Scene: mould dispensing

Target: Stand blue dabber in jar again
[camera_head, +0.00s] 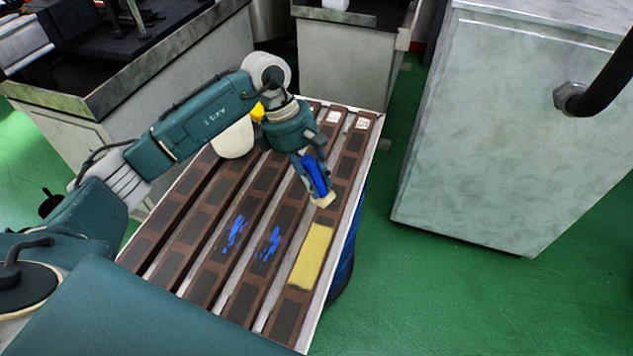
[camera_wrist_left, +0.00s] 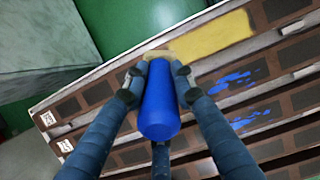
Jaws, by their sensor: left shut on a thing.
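The blue dabber (camera_head: 316,176) has a blue handle and a pale tip, which points down over the brown mould strips (camera_head: 347,170). My left gripper (camera_head: 318,188) is shut on its handle. In the left wrist view the handle of the blue dabber (camera_wrist_left: 160,105) lies between the fingers of my left gripper (camera_wrist_left: 158,72), its pale tip close to the end of a yellow patch. A cream-white rounded vessel (camera_head: 233,142), perhaps the jar, stands at the back left of the strips, partly hidden by my left arm. My right gripper is out of view.
Two strips carry blue smears (camera_head: 235,235); another has a yellow patch (camera_head: 311,254). A yellow thing (camera_head: 257,112) shows beside the vessel, partly covered by my arm. A pale cabinet (camera_head: 510,130) stands to the right, with green floor (camera_head: 430,290) between it and the strips.

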